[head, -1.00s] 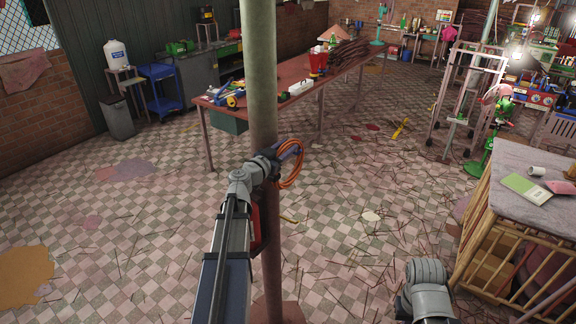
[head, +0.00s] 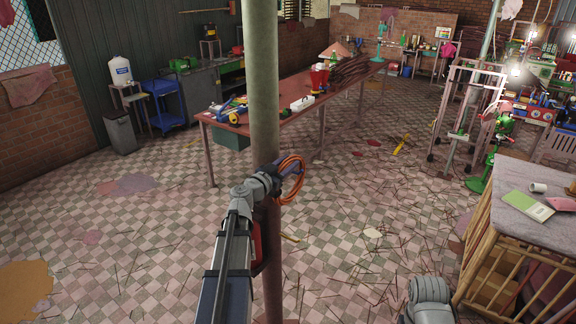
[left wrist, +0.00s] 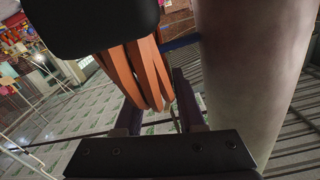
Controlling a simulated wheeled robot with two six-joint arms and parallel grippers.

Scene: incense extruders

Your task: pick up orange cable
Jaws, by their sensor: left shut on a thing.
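The orange cable (head: 291,181) is a coiled loop beside the grey-green pole. My left gripper (head: 284,179) is shut on it, with its tip to the right of the pole. In the left wrist view the cable's orange strands (left wrist: 146,75) hang between the two dark fingers (left wrist: 155,110). The cable is off the floor. My right arm shows at the lower right, but its gripper is not visible.
The grey-green pole (head: 264,90) stands right against my left arm; it also fills the right of the left wrist view (left wrist: 250,70). A long red table (head: 300,105) is behind. A wooden crate table (head: 515,205) stands at right. The tiled floor is littered with thin sticks.

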